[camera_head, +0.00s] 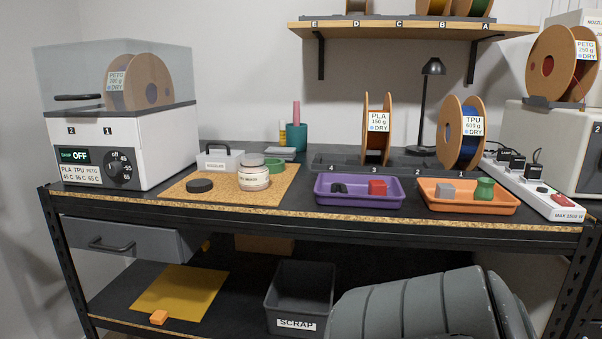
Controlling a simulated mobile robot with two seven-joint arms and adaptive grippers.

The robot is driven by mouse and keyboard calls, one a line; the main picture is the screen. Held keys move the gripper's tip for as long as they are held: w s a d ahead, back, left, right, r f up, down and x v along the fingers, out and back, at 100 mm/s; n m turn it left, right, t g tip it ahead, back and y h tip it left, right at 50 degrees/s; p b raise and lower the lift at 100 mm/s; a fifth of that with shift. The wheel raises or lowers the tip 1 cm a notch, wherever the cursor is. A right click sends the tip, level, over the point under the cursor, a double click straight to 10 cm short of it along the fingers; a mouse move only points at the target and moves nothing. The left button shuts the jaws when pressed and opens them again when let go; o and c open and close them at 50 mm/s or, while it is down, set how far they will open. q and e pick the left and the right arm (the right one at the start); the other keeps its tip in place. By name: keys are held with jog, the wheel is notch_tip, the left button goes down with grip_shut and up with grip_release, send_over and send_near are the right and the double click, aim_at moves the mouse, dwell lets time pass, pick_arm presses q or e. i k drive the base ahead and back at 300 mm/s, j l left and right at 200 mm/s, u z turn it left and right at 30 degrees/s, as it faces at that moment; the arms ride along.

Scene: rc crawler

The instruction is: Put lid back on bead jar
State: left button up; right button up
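The bead jar (254,179) is a short, pale, round jar with a printed label, standing upright on the cork mat (178,197). No lid is seen on it, though its top is small and hard to read. A flat black disc (199,186), which looks like the lid, lies on the mat to the left of the jar and apart from it. Neither gripper shows in the head view, so I cannot see what they hold.
Behind the jar are a pale round item (250,160), a green ring (274,164) and a white case (219,158). A purple tray (359,199) and an orange tray (468,205) stand to the right. A large grey ribbed shape, possibly my arm, fills the lower right.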

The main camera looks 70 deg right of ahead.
aim_at(253, 173)
jog(key=z, duration=1.85)
